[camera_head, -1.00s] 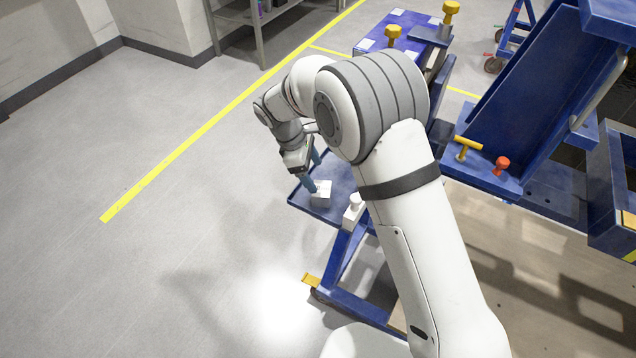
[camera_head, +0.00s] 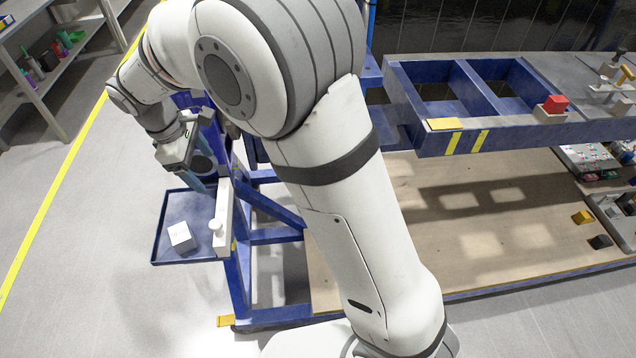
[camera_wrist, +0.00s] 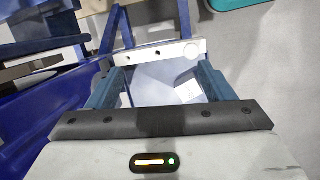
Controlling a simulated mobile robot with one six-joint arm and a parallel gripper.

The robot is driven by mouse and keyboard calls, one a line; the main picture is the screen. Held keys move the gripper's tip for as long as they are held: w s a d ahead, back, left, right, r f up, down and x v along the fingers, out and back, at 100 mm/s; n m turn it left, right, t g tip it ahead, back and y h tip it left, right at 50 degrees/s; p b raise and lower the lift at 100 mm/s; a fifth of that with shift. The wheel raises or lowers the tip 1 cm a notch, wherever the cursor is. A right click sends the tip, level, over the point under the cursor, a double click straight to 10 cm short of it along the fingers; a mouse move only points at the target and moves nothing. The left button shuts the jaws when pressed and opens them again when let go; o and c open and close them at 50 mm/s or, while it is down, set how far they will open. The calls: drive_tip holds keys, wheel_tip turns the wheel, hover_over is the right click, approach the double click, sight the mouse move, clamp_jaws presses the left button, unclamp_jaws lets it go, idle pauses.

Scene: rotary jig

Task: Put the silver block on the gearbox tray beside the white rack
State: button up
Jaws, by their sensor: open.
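The silver block (camera_head: 182,236) is a pale cube resting in a small blue tray (camera_head: 162,259) at the lower left of the head view. A white bar (camera_head: 224,215) with a round white knob stands along the tray's right edge, apart from the block. My gripper (camera_head: 203,187) is open and empty above the tray's far side, clear of the block. In the wrist view my gripper (camera_wrist: 158,88) has its blue fingers spread, with pale surfaces showing between them. The white bar (camera_wrist: 150,54) lies beyond the fingertips. I cannot tell which thing is the white rack.
A blue-framed bench (camera_head: 520,137) on the right has open compartments and a red block (camera_head: 555,104) on a white holder. A grey shelf (camera_head: 42,84) stands at the upper left. The floor left of the tray is clear. My arm hides the middle.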

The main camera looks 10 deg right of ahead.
drive_tip(key=s+d+r+m+y, duration=0.1)
drive_tip(key=s+d+r+m, duration=0.25)
drive_tip(key=d, duration=0.55)
drive_tip(key=s+d+r+m+y, duration=0.15)
drive_tip(key=d+r+m, duration=0.25)
drive_tip(key=d, duration=0.5)
drive_tip(key=s+d+f+m+t, duration=0.1)
drive_tip(key=s+d+m+t, duration=0.1)
drive_tip(key=s+d+m, duration=0.6)
drive_tip(key=s+d, duration=0.2)
drive_tip(key=s, duration=0.3)
drive_tip(key=shift+s+f, duration=0.1)
